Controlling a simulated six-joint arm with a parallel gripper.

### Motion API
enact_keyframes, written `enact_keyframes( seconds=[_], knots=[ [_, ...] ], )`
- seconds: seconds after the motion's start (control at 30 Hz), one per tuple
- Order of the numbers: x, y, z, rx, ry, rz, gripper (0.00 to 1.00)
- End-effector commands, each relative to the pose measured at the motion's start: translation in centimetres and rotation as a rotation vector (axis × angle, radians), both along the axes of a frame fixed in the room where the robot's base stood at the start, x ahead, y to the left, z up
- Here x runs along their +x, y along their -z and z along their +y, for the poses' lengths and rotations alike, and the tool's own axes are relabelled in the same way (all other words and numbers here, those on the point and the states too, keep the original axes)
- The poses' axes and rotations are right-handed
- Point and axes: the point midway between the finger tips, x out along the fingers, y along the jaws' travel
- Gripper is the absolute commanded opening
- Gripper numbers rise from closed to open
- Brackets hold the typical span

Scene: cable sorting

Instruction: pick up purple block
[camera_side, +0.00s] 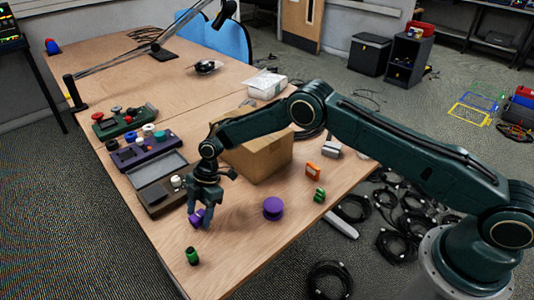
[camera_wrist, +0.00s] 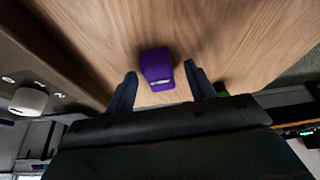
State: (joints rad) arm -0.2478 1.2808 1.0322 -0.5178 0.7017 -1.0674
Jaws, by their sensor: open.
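The purple block (camera_wrist: 157,67) lies on the wooden table in the wrist view, centred ahead of and between my two fingertips. In the side view the purple block (camera_side: 197,217) shows low beside my gripper (camera_side: 209,205), partly hidden by the fingers. My gripper, also in the wrist view (camera_wrist: 163,82), is open, with one finger on each side of the block. I cannot tell whether a finger touches it.
A purple round spool (camera_side: 273,208), a green cylinder (camera_side: 192,256), a green block (camera_side: 319,195) and an orange block (camera_side: 313,169) stand nearby. A cardboard box (camera_side: 262,157) is behind my gripper. Trays with connectors, including a grey tray (camera_side: 160,169), line the left table edge.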

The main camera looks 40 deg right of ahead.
Motion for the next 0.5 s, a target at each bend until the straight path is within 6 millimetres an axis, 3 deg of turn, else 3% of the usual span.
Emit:
enact_keyframes(
  seconds=[0.33, 0.5],
  knots=[
    [0.01, -0.05, 0.00, 0.000, 0.000, 0.000, 0.55],
    [0.01, -0.05, 0.00, 0.000, 0.000, 0.000, 0.23]
  ],
)
